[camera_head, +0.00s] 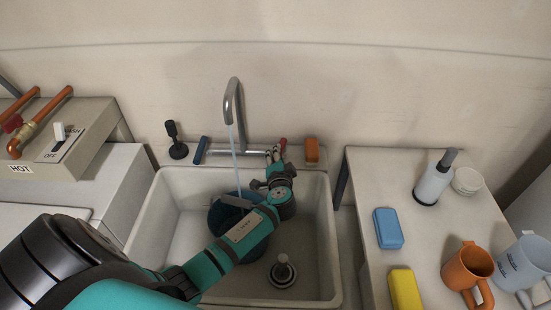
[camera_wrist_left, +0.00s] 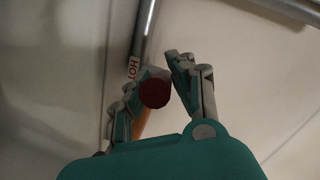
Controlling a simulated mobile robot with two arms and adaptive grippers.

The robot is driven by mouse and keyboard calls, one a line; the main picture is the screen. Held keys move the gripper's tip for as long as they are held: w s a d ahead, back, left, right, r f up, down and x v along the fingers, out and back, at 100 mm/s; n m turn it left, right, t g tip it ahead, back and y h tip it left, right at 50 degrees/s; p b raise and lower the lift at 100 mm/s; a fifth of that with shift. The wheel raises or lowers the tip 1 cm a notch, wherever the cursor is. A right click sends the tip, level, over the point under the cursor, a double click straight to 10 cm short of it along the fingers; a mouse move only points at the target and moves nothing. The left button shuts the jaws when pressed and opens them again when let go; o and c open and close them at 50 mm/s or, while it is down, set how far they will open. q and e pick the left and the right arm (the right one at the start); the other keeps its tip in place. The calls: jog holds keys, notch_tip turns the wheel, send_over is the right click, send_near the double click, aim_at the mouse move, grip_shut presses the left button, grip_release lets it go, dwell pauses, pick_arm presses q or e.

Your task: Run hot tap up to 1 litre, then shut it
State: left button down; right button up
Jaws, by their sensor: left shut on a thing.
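The tap spout (camera_head: 233,95) rises over the sink, and a thin water stream (camera_head: 236,140) falls from it into a dark blue bucket (camera_head: 222,212) in the basin. My forearm covers part of the bucket, and the water level cannot be read. The red hot tap handle (camera_head: 283,145) is right of the spout, the blue handle (camera_head: 201,150) left of it. My left gripper (camera_head: 274,154) reaches over the sink to the red handle. In the left wrist view, the gripper (camera_wrist_left: 160,70) is shut on the red handle (camera_wrist_left: 155,93), beside a HOT label (camera_wrist_left: 133,68).
The sink (camera_head: 180,250) holds a drain plug (camera_head: 283,272) at right. The right counter (camera_head: 375,165) carries a blue sponge (camera_head: 388,228), yellow sponge (camera_head: 405,290) and mugs (camera_head: 468,267).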

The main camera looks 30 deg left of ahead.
pick_arm(q)
jog(key=b, duration=0.1)
jog(key=d+n+g+y+b, duration=0.1)
jog(key=n+g+y+b, duration=0.1)
jog(key=shift+w+d+f+b, duration=0.2)
jog(key=shift+w+f+b, duration=0.1)
jog(key=shift+f+b, duration=0.1)
jog(key=shift+r+n+g+y, duration=0.25)
jog(key=shift+n+g+y, duration=0.15)
jog(key=shift+n+y, duration=0.1)
jog(key=shift+r, duration=0.1)
pick_arm(e)
notch_tip(320, 180, down, 6)
jog(key=shift+w+r, duration=0.1)
jog(key=shift+r, duration=0.1)
pick_arm(q)
jog(key=c, duration=1.1)
grip_release()
jog(key=shift+d, duration=0.1)
jog(key=shift+c, duration=0.2)
pick_arm(e)
jog(key=shift+a, duration=0.1)
pick_arm(q)
jog(key=v, duration=1.2)
